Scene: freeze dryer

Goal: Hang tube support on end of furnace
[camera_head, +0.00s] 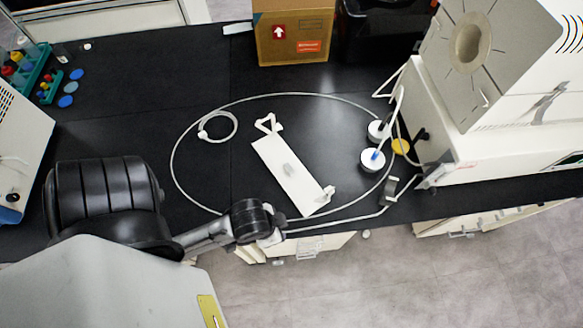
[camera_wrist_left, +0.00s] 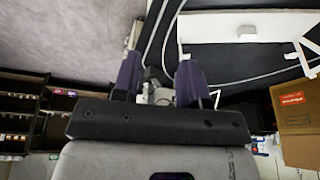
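The tube support, a long white flat plate (camera_head: 285,172) with a bent white wire loop at its upper end and a small fitting at its lower end, lies tilted on the black bench. In the left wrist view the white plate (camera_wrist_left: 215,27) crosses the upper right, apart from my fingers. The white furnace (camera_head: 515,65) stands at the right, its round end opening (camera_head: 468,45) facing the bench. My left gripper (camera_head: 274,234) is at the bench's front edge, left of the plate's lower end. The left wrist view shows its two dark fingers (camera_wrist_left: 160,72) apart, with nothing held. My right gripper is not in view.
A thin hose (camera_head: 297,95) loops around the plate. White-capped vessels (camera_head: 373,160) and a yellow disc (camera_head: 400,146) stand near the furnace. A cardboard box (camera_head: 293,35) is at the back. A green tube rack (camera_head: 33,62) is at the far left.

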